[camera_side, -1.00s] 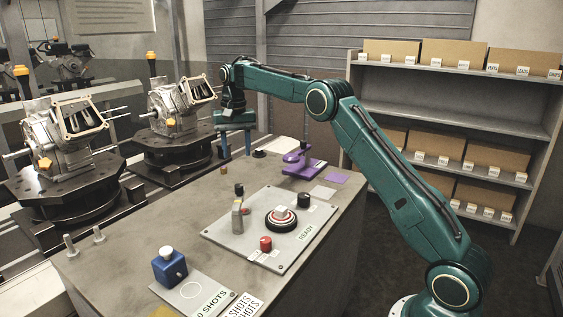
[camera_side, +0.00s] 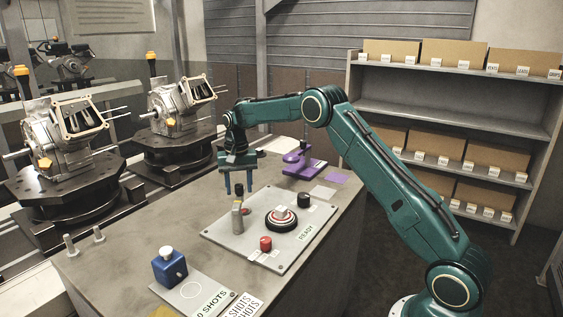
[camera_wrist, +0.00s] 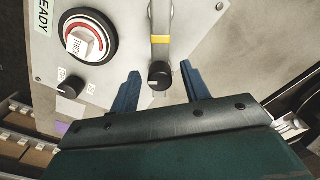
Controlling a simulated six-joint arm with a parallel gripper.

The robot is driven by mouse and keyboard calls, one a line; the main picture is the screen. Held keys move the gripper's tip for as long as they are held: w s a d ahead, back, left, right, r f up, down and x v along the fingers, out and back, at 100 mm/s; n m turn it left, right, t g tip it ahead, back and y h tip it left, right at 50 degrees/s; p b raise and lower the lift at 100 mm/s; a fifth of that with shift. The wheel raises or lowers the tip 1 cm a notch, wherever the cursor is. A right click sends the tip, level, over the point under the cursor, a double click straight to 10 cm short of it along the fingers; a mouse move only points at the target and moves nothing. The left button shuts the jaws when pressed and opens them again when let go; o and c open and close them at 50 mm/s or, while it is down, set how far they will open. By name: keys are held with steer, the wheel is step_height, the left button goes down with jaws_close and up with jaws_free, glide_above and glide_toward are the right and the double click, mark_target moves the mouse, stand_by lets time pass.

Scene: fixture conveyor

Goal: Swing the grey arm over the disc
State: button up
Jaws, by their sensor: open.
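The grey arm (camera_side: 237,219) stands on the control panel (camera_side: 222,235), to the left of the disc, with a black knob (camera_side: 239,189) at its top. In the wrist view the grey arm (camera_wrist: 161,20) has a yellow band, and its black knob (camera_wrist: 159,75) appears between my fingers. The disc (camera_side: 282,220) is ringed in black, white and red with a pale block on top; it also shows in the wrist view (camera_wrist: 86,40), clear of the arm. My gripper (camera_side: 238,189) is open with its fingers at the knob. I cannot tell whether they touch it.
A red knob (camera_side: 265,243) and a black knob (camera_side: 303,200) flank the disc. A blue box with a white button (camera_side: 169,267) is at the front left of the bench, a purple fixture (camera_side: 301,163) at the back. Engines (camera_side: 66,130) on turntables stand beyond the left edge.

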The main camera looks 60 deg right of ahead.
steer(key=shift+f, duration=0.15)
jaws_close()
steer(key=shift+s+d+m, duration=0.1)
steer(key=shift+s+m, duration=0.1)
steer(key=shift+m, duration=0.1)
steer(key=s+m, duration=0.6)
steer(key=m, duration=0.7)
steer(key=shift+s+a+m, duration=0.3)
steer(key=shift+s+a, duration=0.05)
stand_by(0.6)
